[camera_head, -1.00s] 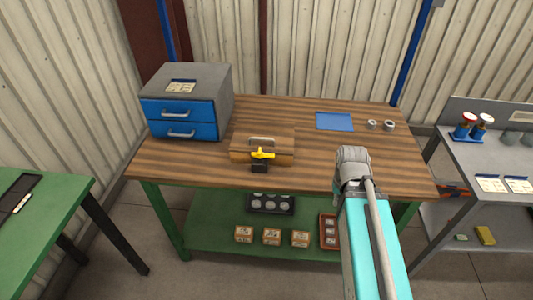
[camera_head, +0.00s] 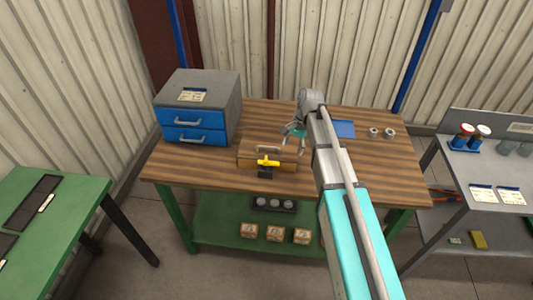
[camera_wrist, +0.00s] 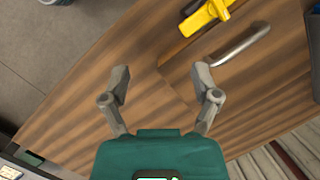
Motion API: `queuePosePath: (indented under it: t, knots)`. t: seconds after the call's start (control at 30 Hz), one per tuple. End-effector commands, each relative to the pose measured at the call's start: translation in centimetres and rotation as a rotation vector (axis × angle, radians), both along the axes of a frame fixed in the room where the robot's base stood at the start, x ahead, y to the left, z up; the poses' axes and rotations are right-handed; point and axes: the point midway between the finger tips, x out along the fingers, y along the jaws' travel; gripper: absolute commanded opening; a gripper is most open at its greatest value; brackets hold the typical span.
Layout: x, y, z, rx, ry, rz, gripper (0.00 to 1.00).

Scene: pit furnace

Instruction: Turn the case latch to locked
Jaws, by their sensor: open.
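A wooden case (camera_head: 262,152) with a metal handle (camera_head: 268,149) sits on the wooden bench top. A yellow latch (camera_head: 268,162) is on its front side, above a dark block (camera_head: 265,172). In the wrist view the yellow latch (camera_wrist: 205,17) is at the top edge, partly cut off, with the metal handle (camera_wrist: 240,45) beside it. My gripper (camera_head: 292,131) is above the bench, just behind and to the right of the case. In the wrist view my gripper (camera_wrist: 160,82) has its two fingers apart with nothing between them, short of the latch.
A grey cabinet with blue drawers (camera_head: 195,120) stands left of the case. A blue mat (camera_head: 344,129) and two metal rings (camera_head: 381,132) lie at the bench's right. The bench top (camera_head: 385,170) is bare at its right front. Small boxes (camera_head: 275,234) stand on the lower shelf.

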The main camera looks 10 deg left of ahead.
Motion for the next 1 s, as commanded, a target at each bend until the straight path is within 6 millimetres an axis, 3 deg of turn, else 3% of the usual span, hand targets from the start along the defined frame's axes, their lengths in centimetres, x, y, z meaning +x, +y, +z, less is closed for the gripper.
queuePosePath:
  t: [0.03, 0.1, 0.3, 1.0]
  knots:
    - [1.8, 1.6, 1.6, 0.005, 0.027, -0.033, 0.79]
    - [2.8, 3.3, 2.4, 0.008, 0.059, -0.079, 0.79]
    - [3.9, 5.6, 3.5, 0.009, 0.112, -0.152, 0.79]
    - [3.7, 5.9, 2.5, 0.008, 0.116, -0.159, 0.79]
